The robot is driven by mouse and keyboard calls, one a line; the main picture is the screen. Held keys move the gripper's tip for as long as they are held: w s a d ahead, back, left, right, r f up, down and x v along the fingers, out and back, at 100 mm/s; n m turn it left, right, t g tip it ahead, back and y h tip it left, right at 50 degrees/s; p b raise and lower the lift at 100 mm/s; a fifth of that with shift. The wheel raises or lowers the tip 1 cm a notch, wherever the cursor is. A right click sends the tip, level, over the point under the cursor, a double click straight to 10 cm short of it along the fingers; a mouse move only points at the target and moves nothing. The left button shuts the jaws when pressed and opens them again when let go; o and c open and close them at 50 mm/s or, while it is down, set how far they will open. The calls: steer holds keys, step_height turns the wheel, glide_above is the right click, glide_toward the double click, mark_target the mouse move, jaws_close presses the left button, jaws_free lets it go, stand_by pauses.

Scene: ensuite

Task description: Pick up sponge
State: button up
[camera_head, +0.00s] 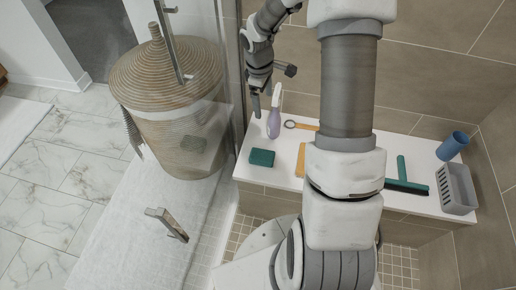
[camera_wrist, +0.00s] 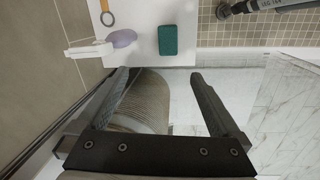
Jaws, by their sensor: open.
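The sponge is a dark green block (camera_head: 262,158) lying flat near the front left corner of the white bench top. In the wrist view the sponge (camera_wrist: 168,40) shows whole, beyond the fingertips and roughly between their lines. My gripper (camera_head: 268,92) is above the back left end of the bench in the head view, apart from the sponge. In the wrist view my gripper (camera_wrist: 159,74) has its two dark fingers wide apart with nothing between them.
A lilac bottle (camera_head: 274,123) with a white top stands behind the sponge. A magnifier-like ring (camera_head: 290,124) lies nearby. A squeegee (camera_head: 402,178), blue cup (camera_head: 453,145) and grey basket (camera_head: 456,188) are at right. A glass panel and a wicker basket (camera_head: 180,90) are at left.

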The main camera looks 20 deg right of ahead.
steer(key=n+y+b, duration=0.1)
steer(key=n+b, duration=0.1)
glide_above(262, 155)
step_height(262, 155, down, 14)
steer(key=shift+g, duration=0.3)
steer(key=f+b, duration=0.2)
steer(key=f, duration=0.4)
steer(key=f+b, duration=0.1)
steer(key=f, duration=0.5)
steer(key=shift+w+d+f+b, duration=0.1)
steer(key=shift+w+f+b, duration=0.1)
steer(key=shift+b, duration=0.15)
steer(key=f+b, duration=0.1)
steer(key=f, duration=0.1)
steer(key=f+b, duration=0.1)
steer(key=f, duration=0.2)
steer(key=shift+s+f, duration=0.2)
steer(key=shift+f, duration=0.1)
steer(key=c, duration=1.2)
steer(key=shift+o, duration=0.2)
steer(key=shift+r, duration=0.2)
step_height(262, 155, up, 4)
steer(key=shift+s+r+p, duration=0.1)
steer(key=shift+r+p, duration=0.15)
steer(key=shift+p, duration=0.7)
steer(key=s+a+r+p, duration=0.2)
steer(key=s+r, duration=0.4)
steer(key=s, duration=0.5)
steer(key=shift+a, duration=0.55)
steer(key=shift+r, duration=0.1)
